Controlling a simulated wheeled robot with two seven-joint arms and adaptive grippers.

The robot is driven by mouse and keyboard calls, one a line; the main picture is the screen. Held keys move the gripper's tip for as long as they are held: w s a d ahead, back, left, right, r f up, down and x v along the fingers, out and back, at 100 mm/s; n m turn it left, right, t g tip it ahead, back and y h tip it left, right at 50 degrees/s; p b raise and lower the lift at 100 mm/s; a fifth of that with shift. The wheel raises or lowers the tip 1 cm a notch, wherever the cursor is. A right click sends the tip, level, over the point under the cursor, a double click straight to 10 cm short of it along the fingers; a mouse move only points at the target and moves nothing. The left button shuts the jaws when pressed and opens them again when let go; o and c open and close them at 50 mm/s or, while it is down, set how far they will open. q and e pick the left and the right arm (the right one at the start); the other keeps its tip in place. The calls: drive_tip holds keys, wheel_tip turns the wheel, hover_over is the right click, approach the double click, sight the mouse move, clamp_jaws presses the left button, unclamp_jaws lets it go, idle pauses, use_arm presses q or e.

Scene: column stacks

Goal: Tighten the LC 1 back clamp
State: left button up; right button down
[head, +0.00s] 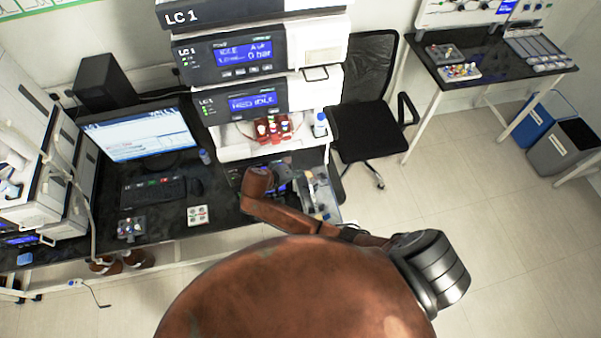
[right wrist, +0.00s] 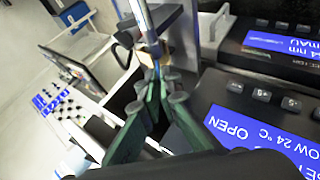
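The LC 1 stack (head: 260,50) stands at the top centre in the head view. My right arm reaches its lowest part, and its wrist hides much of the work area there. In the right wrist view my right gripper (right wrist: 161,84) has its two green fingers drawn together at the tips. The tips are just below a silver rod-like column (right wrist: 147,22) with a bluish lower end. My left gripper is not in view.
Beside the fingers, a module panel (right wrist: 262,140) shows "OPEN" and "24 °C". An open drawer (head: 318,196) holds small items. A monitor (head: 140,135) and keyboard (head: 155,193) are on the left bench. A black chair (head: 368,130) stands right of the stack; open floor lies further right.

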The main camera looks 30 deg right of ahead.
drive_tip(key=shift+a+f+h, duration=0.2)
drive_tip(key=shift+h, duration=0.2)
idle(0.3)
drive_tip(key=c, duration=2.2)
unclamp_jaws()
drive_tip(key=v, duration=1.2)
drive_tip(key=shift+w+a, duration=0.1)
drive_tip(key=shift+f, duration=0.1)
